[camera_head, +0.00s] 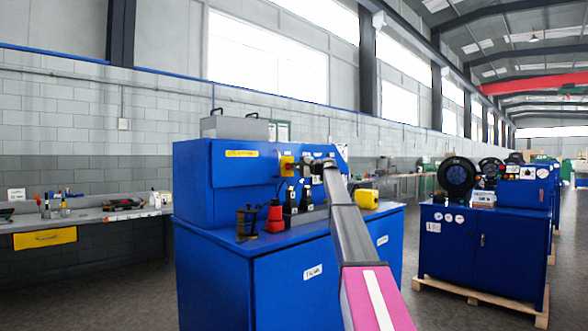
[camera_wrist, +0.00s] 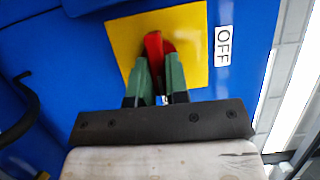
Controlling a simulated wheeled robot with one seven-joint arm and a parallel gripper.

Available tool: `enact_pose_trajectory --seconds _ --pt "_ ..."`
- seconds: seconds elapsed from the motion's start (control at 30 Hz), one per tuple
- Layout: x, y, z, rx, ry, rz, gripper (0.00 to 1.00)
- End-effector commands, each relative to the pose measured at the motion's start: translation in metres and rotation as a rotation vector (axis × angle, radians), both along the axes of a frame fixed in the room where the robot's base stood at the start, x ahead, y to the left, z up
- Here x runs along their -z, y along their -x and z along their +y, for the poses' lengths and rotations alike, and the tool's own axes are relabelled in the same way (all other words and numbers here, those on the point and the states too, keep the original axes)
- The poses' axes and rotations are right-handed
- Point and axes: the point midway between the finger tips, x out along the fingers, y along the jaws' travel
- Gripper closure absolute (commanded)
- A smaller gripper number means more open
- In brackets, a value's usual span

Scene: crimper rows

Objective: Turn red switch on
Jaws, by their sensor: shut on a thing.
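The red switch (camera_wrist: 153,46) sits on a yellow plate (camera_wrist: 192,35) fixed to a blue machine panel. A white label reading OFF (camera_wrist: 223,46) is right of the plate in the wrist view. My gripper (camera_wrist: 158,72) is at the switch, with its green fingers shut on the red handle, one on each side. The handle's lower part is hidden between the fingers. In the head view the yellow plate (camera_head: 286,165) shows on the front of the blue machine (camera_head: 215,185), and my gripper (camera_head: 298,167) reaches it.
Black and red fittings, including a red cone-like piece (camera_head: 274,217), stand on the machine's ledge below the switch. A yellow box (camera_head: 367,199) is at its right. A workbench (camera_head: 85,220) with tools is left. Another blue machine (camera_head: 480,240) stands right across open floor.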

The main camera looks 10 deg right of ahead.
Motion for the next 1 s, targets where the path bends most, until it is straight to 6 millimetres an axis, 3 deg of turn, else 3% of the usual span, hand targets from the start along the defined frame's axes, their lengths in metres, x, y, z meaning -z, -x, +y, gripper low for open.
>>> enact_pose_trajectory --seconds 0.03,0.1,0.47,1.0 --pt "0.001 0.0 -0.001 0.003 -0.002 0.003 0.79" --pt "0.001 0.0 -0.001 0.003 -0.002 0.003 0.6" --pt "0.0 0.002 -0.004 0.001 -0.001 0.001 0.6" --pt "0.001 0.049 -0.078 0.003 0.0 0.001 0.6"
